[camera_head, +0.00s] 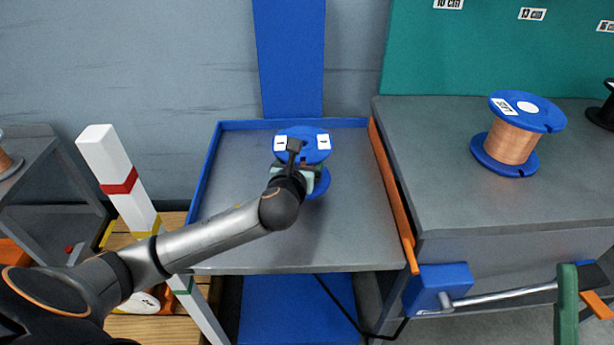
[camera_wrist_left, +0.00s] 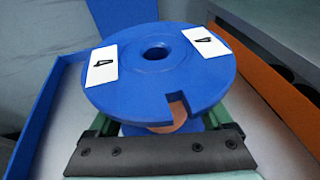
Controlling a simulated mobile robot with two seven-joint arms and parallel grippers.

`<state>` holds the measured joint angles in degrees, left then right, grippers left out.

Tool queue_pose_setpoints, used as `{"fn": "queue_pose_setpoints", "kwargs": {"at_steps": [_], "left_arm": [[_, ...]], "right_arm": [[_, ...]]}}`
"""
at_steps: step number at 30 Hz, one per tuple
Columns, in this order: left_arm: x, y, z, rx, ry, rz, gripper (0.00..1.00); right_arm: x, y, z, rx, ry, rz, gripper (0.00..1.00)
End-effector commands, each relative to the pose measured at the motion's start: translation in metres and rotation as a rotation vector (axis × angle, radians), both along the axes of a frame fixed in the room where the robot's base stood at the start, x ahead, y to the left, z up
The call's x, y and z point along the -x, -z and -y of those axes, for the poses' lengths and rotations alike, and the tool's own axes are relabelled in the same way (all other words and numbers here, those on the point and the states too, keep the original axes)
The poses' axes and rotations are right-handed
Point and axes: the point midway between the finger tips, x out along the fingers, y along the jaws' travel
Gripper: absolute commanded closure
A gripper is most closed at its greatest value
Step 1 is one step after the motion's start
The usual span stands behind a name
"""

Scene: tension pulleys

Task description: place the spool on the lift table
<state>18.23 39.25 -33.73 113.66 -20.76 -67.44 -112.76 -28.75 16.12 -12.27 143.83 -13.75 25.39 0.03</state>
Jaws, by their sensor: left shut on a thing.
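The spool (camera_head: 310,146) has blue flanges and white labels marked 4. It is upright over the lift table (camera_head: 235,240), a grey top with blue rims at the left and back. My left gripper (camera_head: 297,175) is shut on the spool between its flanges. In the left wrist view the spool (camera_wrist_left: 160,75) fills the middle, with a centre hole and a notch facing the gripper (camera_wrist_left: 158,150). Its lower flange is mostly hidden, so I cannot tell whether it touches the table. My right gripper is not in view.
An orange strip (camera_head: 393,190) edges the table's right side. A grey bench (camera_head: 460,205) to the right holds a copper-wound blue spool (camera_head: 513,140). A white post with coloured bands (camera_head: 118,175) stands left. The table's front half is clear.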

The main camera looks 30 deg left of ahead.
Motion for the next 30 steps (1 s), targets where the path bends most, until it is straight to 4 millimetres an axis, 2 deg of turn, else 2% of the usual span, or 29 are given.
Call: {"fn": "queue_pose_setpoints", "kwargs": {"at_steps": [7, 14, 26, 27, 30], "left_arm": [[-0.010, 0.011, 0.005, -0.001, -0.002, 0.008, 1.00], [-0.012, 0.042, 0.006, -0.003, -0.002, 0.007, 1.00], [-0.012, 0.044, 0.005, -0.003, -0.002, 0.006, 1.00], [-0.011, 0.047, 0.006, -0.002, -0.002, 0.001, 0.14], [-0.011, 0.047, 0.006, -0.001, -0.002, 0.002, 0.03]], "right_arm": [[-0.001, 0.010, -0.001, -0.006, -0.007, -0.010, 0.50], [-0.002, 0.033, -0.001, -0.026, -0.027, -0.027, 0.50], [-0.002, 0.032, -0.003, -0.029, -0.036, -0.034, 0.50], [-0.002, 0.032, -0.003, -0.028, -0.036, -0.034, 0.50], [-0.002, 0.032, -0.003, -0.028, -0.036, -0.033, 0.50]]}}
